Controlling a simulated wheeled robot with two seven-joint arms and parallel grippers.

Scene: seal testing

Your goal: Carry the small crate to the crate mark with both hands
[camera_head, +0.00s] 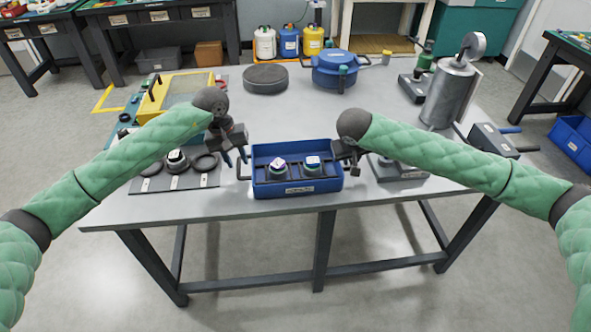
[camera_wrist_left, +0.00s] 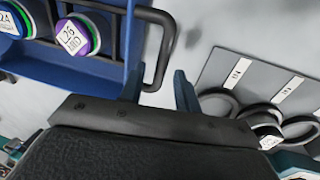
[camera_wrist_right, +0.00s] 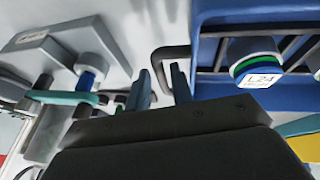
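The small blue crate (camera_head: 268,190) stands on the grey table near its front edge, with a dark handle on each side. It holds two round pieces with white labels, one (camera_head: 278,164) with purple and one (camera_head: 312,163) with blue. My left gripper (camera_head: 237,158) is open at the left handle; in the left wrist view the handle (camera_wrist_left: 163,50) reaches between its fingers (camera_wrist_left: 160,90). My right gripper (camera_head: 350,164) is open at the right handle; in the right wrist view the handle (camera_wrist_right: 160,58) reaches between its fingers (camera_wrist_right: 161,90). I cannot make out the crate mark.
A grey mat (camera_head: 205,182) with dark rings lies left of the crate. A grey device (camera_head: 402,172) stands close on the right. A dark round disc (camera_head: 265,79), a blue pot (camera_head: 337,70) and a yellow-framed box (camera_head: 155,106) stand behind. The table behind the crate is clear.

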